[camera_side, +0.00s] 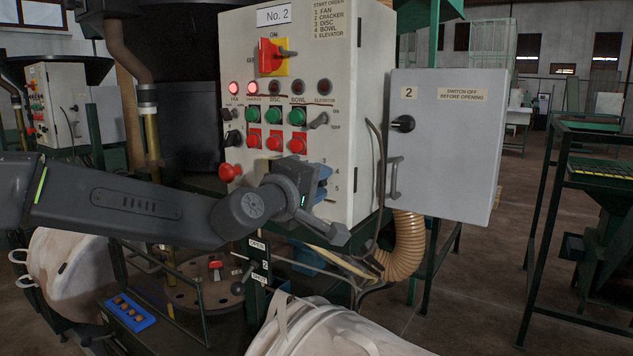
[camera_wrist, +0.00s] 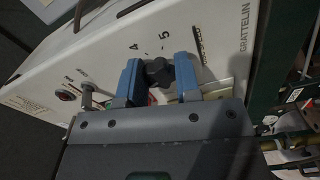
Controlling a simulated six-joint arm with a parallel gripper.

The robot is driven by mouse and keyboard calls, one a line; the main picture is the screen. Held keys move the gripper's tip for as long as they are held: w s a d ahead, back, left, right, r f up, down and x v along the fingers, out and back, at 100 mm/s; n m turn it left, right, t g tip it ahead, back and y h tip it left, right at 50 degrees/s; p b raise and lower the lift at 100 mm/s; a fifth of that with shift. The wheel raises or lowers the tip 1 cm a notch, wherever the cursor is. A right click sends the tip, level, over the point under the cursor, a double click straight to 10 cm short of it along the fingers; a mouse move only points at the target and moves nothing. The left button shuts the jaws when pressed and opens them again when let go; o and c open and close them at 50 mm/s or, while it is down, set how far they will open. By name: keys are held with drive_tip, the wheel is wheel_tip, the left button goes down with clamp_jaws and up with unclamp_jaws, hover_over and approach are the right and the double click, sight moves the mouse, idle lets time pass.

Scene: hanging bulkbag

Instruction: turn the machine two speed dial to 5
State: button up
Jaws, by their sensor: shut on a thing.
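The machine two panel (camera_side: 230,50) is a cream box marked "No. 2" in the side view. In the wrist view its speed dial (camera_wrist: 159,72) is a small black knob, with the printed 4 and 5 just beyond it. My gripper (camera_wrist: 157,82) has its two blue fingers closed on the knob, one on each side. In the side view my gripper (camera_side: 322,184) lies against the lower part of the panel and hides the knob; 3, 4 and 5 show beside it. I cannot tell which number the knob points at.
A red stop button (camera_side: 230,172) sits left of my gripper, below rows of green and red buttons. A grey switch box (camera_side: 445,145) stands to the right. A ribbed hose (camera_side: 405,245) and a whitish bulk bag (camera_side: 320,330) are below.

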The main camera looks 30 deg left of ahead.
drive_tip(key=m, duration=2.8)
drive_tip(key=shift+a, duration=0.2)
drive_tip(key=shift+m, duration=0.4)
drive_tip(key=o, duration=0.9)
drive_tip(key=s, duration=1.4)
